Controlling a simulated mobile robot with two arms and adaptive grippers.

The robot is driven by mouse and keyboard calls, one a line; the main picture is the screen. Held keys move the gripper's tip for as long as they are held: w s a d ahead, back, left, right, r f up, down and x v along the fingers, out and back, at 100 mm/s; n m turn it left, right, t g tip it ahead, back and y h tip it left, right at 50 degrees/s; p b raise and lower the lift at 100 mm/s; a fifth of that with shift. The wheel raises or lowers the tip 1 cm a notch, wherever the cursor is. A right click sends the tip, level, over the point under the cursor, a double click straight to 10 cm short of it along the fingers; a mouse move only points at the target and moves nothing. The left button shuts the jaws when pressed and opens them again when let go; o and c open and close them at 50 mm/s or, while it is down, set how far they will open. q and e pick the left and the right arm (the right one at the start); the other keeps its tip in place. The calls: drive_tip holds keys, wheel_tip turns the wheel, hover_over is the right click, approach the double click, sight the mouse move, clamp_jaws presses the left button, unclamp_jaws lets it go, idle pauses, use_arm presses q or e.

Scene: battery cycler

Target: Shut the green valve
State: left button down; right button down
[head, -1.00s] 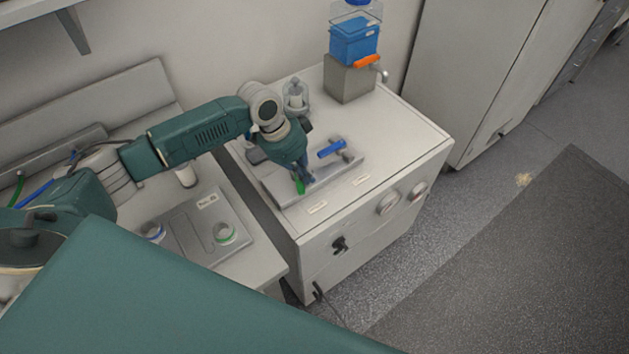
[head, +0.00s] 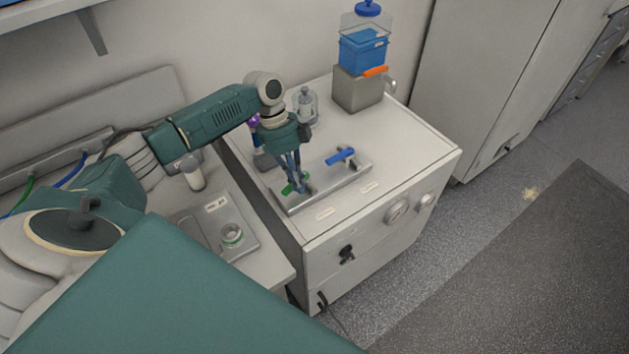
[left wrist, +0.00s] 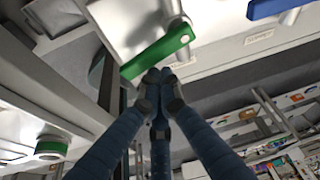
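The green valve handle (head: 288,189) sits at the near left end of a metal plate (head: 325,188) on the white cabinet. In the left wrist view the green handle (left wrist: 158,50) lies slantwise, roughly parallel to the blue handle. My left gripper (head: 300,190) points down beside the green handle and partly covers its valve in the head view. In the left wrist view its fingertips (left wrist: 160,76) are together, at the handle's near edge; I cannot tell whether they touch it. Nothing shows between the fingers. My right gripper is not in view.
A blue valve handle (head: 341,156) stands on the same plate to the right. A glass vessel (head: 305,106) and a grey block (head: 357,92) with a blue container (head: 362,52) stand behind.

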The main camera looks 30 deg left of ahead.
use_arm(q)
drive_tip(key=shift+s+a, duration=0.15)
drive_tip(key=shift+a, duration=0.35)
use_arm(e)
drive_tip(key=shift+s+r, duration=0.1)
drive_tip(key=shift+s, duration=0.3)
use_arm(q)
drive_tip(key=shift+a, duration=0.1)
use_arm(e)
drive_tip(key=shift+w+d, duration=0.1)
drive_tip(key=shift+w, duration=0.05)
